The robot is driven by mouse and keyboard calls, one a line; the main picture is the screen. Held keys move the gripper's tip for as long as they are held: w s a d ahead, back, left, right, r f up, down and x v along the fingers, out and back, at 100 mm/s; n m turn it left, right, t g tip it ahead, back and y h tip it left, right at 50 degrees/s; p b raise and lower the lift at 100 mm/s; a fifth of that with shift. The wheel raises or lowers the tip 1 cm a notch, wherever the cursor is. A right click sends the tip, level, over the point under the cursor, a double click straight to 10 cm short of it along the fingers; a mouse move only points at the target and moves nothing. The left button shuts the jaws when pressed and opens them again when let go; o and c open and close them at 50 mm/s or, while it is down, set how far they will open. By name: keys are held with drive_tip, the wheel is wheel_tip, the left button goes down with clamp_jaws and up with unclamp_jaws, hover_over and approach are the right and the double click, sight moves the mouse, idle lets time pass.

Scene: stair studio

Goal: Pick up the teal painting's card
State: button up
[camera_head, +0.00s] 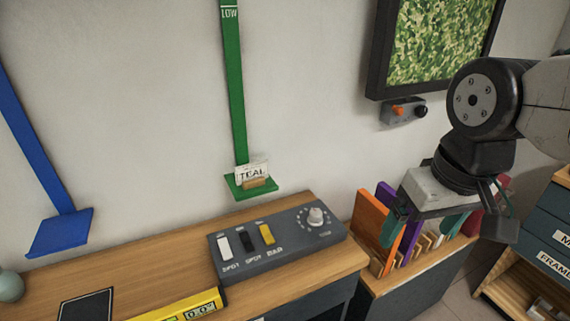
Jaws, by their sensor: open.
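The white card marked "TEAL" (252,171) stands upright, with a small wooden block (256,184) at its front, on a green ledge (237,191). The ledge is at the foot of a green vertical strip on the wall. My gripper (448,228) is at the right, well away from the card, pointing down in front of the rack of upright panels. Its jaws are apart, and I see nothing held between them. My gripper hides part of the rack.
A grey control box (277,242) with switches and a knob lies on the wooden desk (165,262) below the card. An orange panel (370,213) and a purple panel (387,197) stand in the rack. A blue ledge (60,233) is at left.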

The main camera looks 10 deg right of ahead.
drive_tip(key=shift+o, duration=0.6)
drive_tip(key=w+a+f+n+t+y, duration=0.1)
drive_tip(key=w+a+t, duration=0.1)
drive_tip(key=w+a, duration=0.4)
drive_tip(key=w+a+f+n+t+y, duration=0.1)
drive_tip(key=w+a, duration=0.5)
drive_tip(key=w, duration=0.6)
drive_tip(key=shift+a+f+t+y, duration=0.25)
drive_tip(key=shift+f+t+y, duration=0.15)
drive_tip(key=shift+t, duration=0.4)
drive_tip(key=t, duration=0.5)
approach(252, 168)
drive_tip(key=d+x, duration=0.1)
drive_tip(key=x, duration=0.3)
drive_tip(key=shift+w+a+f+n, duration=0.15)
drive_tip(key=shift+w+a+n, duration=0.05)
drive_tip(key=shift+w+a, duration=0.15)
drive_tip(key=shift+w+a+f+n, duration=0.2)
drive_tip(key=shift+a, duration=0.2)
drive_tip(key=x, duration=0.7)
drive_tip(key=shift+d, duration=0.1)
drive_tip(key=c, duration=0.9)
drive_tip(key=shift+r, duration=0.15)
